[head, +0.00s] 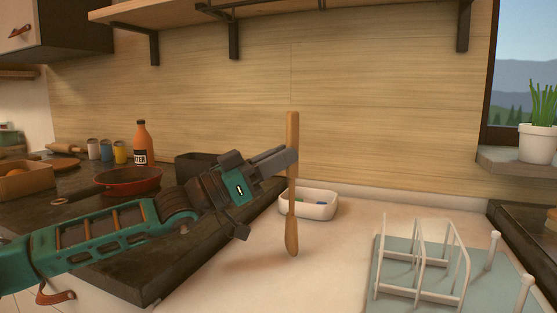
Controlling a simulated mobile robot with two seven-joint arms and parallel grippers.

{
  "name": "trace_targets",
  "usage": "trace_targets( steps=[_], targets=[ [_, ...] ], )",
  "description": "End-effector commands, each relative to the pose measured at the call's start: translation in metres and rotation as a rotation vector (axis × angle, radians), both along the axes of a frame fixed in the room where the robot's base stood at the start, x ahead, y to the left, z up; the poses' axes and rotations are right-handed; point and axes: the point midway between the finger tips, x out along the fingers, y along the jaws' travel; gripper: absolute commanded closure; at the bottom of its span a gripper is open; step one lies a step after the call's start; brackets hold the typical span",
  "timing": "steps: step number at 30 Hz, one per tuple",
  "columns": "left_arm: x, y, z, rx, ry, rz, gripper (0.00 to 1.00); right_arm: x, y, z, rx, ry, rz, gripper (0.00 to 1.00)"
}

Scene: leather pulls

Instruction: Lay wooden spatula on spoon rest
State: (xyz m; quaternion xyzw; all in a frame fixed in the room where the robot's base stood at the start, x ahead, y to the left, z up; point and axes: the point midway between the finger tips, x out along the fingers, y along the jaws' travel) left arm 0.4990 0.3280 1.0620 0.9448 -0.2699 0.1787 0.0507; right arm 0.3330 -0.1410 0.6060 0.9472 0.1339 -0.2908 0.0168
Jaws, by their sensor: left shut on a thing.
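My left gripper (288,160) is shut on the upper part of the wooden spatula (292,215). I cannot make out a thing that is clearly the spoon rest. My right gripper is not in view.
A white wire rack (420,262) stands on a blue-grey mat at the front right. A red pan (128,182), an orange bottle (141,145) and several cups are on the dark counter at left. A potted plant (538,140) stands by the window. The pale counter before the dish is clear.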

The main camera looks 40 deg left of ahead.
Motion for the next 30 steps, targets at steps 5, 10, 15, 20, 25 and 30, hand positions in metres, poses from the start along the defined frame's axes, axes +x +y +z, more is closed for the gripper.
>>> trace_targets(
  steps=[5,10,15,20,25,30],
  targets=[
    [0.0,0.0,-0.006,0.0,0.0,0.0,1.0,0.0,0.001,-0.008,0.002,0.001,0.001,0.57],
    [0.0,0.0,-0.004,0.0,0.002,0.0,0.66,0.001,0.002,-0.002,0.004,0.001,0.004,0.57],
    [0.0,0.0,-0.004,0.0,0.001,0.0,0.54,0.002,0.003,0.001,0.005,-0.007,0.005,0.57],
    [0.0,0.0,-0.003,0.0,0.001,0.0,0.54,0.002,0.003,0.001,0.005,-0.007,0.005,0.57],
    [0.0,0.0,0.002,0.0,0.001,0.0,0.54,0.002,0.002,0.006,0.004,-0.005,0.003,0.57],
    [-0.004,0.003,-0.004,-0.003,0.005,0.001,0.54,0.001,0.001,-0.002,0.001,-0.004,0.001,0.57]
  ],
)
